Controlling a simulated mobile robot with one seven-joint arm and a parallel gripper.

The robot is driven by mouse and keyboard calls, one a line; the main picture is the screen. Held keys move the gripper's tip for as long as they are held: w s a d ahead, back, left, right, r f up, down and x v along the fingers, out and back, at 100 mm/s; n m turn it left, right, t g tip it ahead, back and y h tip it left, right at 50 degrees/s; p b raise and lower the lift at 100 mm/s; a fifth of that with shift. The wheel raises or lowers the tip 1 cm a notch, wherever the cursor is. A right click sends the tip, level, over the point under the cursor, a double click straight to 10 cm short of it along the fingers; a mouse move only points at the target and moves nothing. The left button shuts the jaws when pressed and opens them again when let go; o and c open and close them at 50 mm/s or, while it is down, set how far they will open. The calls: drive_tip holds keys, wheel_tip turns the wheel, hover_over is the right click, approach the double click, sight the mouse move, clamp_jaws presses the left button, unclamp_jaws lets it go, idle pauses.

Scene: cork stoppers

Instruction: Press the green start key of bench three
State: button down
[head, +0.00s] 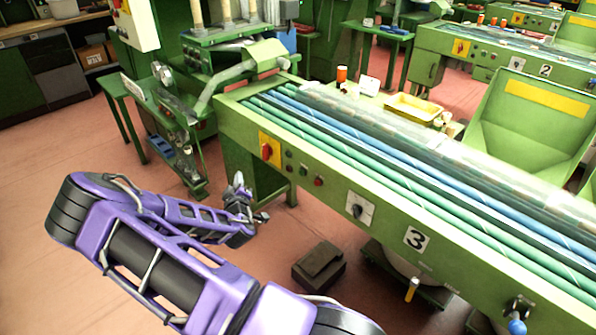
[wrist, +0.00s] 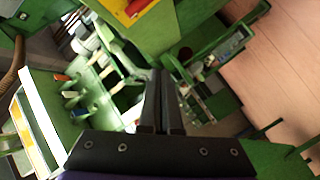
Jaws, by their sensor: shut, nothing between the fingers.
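Bench three (head: 235,122) is the long green bench with the number plate 3 (head: 416,239) on its front. At the left end of that front is a yellow plate with a red rotary switch (head: 267,149). Just right of it are small round keys; one looks green (head: 304,169) and one is red (head: 318,181). My gripper (head: 263,217) is in front of the bench's left end, below the keys and apart from them. In the wrist view, its two dark fingers (wrist: 161,76) are together and empty. The yellow plate (wrist: 130,8) shows at the top there; the green key cannot be made out.
A black rotary knob (head: 357,210) sits on a pale plate further right along the front. A dark brown block (head: 319,266) stands on the floor below. Bench two (head: 500,55) is behind. The red floor (head: 50,165) at left is clear.

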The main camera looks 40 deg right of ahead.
sight(301, 173)
drive_tip(key=s+d+f+m+h, duration=0.1)
drive_tip(key=s+d+f+h, duration=0.2)
drive_tip(key=s+d+f, duration=0.2)
drive_tip(key=s+d, duration=0.1)
drive_tip(key=s, duration=0.2)
drive_tip(key=shift+d+m+g, duration=0.3)
drive_tip(key=shift+g, duration=0.1)
drive_tip(key=shift+d+r, duration=0.1)
drive_tip(key=d, duration=0.8)
drive_tip(key=shift+w+d, duration=0.3)
drive_tip(key=shift+w, duration=0.05)
idle(1.3)
drive_tip(key=shift+d+b, duration=0.3)
drive_tip(key=shift+d, duration=0.1)
